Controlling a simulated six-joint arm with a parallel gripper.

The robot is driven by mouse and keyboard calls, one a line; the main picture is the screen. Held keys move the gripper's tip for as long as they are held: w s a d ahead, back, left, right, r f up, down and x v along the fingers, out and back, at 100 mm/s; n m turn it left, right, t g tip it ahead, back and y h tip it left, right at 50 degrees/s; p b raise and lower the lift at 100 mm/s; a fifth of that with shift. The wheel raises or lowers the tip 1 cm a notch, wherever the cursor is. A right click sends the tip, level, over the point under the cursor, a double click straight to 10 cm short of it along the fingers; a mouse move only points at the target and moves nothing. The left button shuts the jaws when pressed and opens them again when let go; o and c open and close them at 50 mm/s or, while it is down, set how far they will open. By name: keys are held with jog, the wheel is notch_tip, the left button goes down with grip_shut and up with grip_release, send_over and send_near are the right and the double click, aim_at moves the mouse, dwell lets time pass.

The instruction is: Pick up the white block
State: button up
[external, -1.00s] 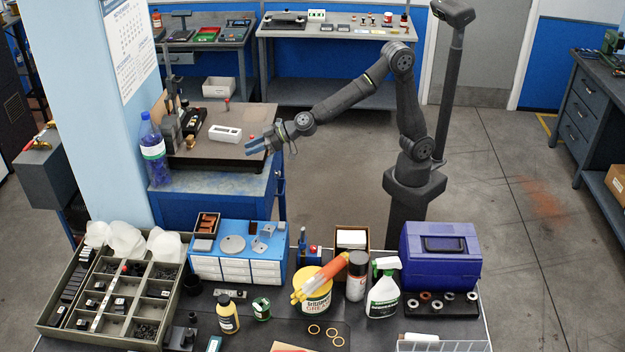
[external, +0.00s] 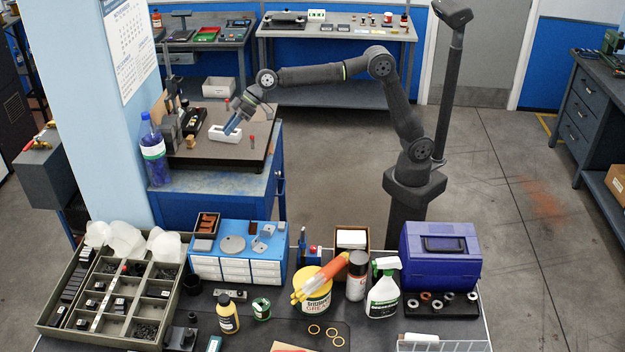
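The white block (external: 217,136) lies on the dark plate on top of the blue cabinet. It is a low, long block; part of its upper right side is covered by my gripper. My gripper (external: 229,130) points down and to the left from the arm, with its blue fingertips at the right part of the block. The fingers overlap in this view, so I cannot tell whether they are open or shut, or whether they touch the block.
A blue bottle (external: 152,150) stands at the cabinet's left edge. Dark fixtures (external: 190,120) stand close behind and left of the block. A small red-topped pin (external: 251,141) stands right of it. The plate's front right (external: 225,155) is clear.

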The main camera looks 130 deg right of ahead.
jog(key=s+d+r+m+g+h, duration=0.1)
jog(key=s+d+r+m+g, duration=0.25)
jog(key=s+d, duration=0.25)
jog(key=s+d+r+m+g+h, duration=0.1)
jog(key=s+d+r+m+g, duration=0.1)
jog(key=s+d+m+g, duration=0.3)
jog(key=n+t, duration=0.1)
jog(key=n, duration=0.1)
send_near(215, 132)
jog(key=s+f, duration=0.2)
jog(key=s, duration=0.1)
jog(key=s+f, duration=0.1)
jog(key=s, duration=0.1)
jog(key=shift+d, duration=0.35)
jog(key=shift+t, duration=0.25)
jog(key=shift+x, duration=2.75)
jog(key=shift+a, duration=0.1)
grip_shut()
